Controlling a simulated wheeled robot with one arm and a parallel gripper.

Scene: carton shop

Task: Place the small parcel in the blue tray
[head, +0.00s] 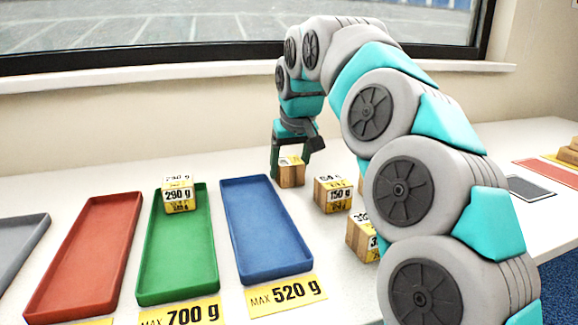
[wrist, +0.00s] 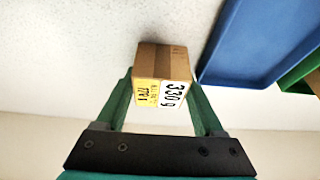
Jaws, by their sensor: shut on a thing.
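My gripper (head: 290,160) is shut on a small brown parcel (head: 291,173) behind the blue tray's far right corner. In the wrist view the parcel (wrist: 162,72) sits between the fingers, and its label reads 330 g. I cannot tell whether it touches the table. The blue tray (head: 265,240) is empty, with a card reading MAX 520 g at its near end. Its edge also shows in the wrist view (wrist: 255,45), to the right of the parcel and apart from it.
A green tray (head: 180,255) holds a parcel marked 290 g (head: 178,195). A red tray (head: 85,255) is empty; a grey tray (head: 18,250) is partly in view. A 150 g parcel (head: 333,195) and another parcel (head: 361,238), partly hidden by my arm, stand right of the blue tray.

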